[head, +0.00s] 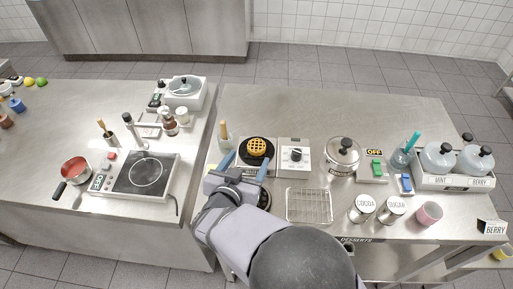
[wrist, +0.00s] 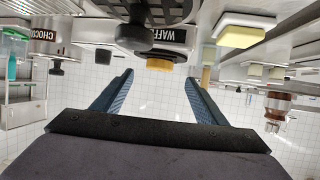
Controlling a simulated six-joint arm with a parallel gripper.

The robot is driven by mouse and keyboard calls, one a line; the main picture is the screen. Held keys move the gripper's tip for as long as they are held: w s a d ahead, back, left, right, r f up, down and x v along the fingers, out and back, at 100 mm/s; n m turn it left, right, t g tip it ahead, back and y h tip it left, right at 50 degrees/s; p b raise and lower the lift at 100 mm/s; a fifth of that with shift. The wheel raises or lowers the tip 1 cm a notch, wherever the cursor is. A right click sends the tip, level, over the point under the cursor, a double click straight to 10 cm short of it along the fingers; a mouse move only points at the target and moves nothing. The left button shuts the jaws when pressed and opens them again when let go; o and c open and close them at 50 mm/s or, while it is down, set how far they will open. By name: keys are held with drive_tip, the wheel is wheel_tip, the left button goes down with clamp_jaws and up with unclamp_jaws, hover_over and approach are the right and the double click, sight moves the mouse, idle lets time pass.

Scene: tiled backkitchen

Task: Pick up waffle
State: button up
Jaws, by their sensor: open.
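The waffle (head: 257,146) is round and golden, with a grid pattern. It lies on the black round plate (head: 268,158) of the waffle maker in the head view. In the wrist view, which appears upside down, a small yellow-brown edge, apparently the waffle (wrist: 159,65), shows against the waffle maker's labelled front (wrist: 165,36). My gripper (head: 246,164) has blue fingers, spread open and empty, on the near side of the waffle. In the wrist view the open fingers (wrist: 160,78) stand on either side of the waffle's direction, apart from it.
A white control unit with a black knob (head: 295,154) stands right of the waffle maker. A wire rack (head: 309,205) lies in front of it. A lidded pot (head: 343,153) and canisters (head: 363,208) stand further right. A wooden-handled tool (head: 223,135) stands upright at left.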

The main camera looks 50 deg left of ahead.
sight(255, 148)
drive_tip(key=shift+p+x, duration=0.35)
drive_tip(key=shift+x, duration=0.8)
drive_tip(key=shift+w+a+p, duration=0.2)
drive_tip(key=shift+w+p, duration=0.25)
drive_tip(key=shift+w, duration=0.05)
drive_tip(key=shift+p+x, duration=0.75)
drive_tip(key=shift+x, duration=1.3)
drive_tip(key=shift+f, duration=0.15)
drive_tip(key=c, duration=1.1)
drive_tip(key=shift+c, duration=0.2)
wheel_tip(255, 148, up, 10)
drive_tip(key=b, duration=0.1)
drive_tip(key=shift+b, duration=0.4)
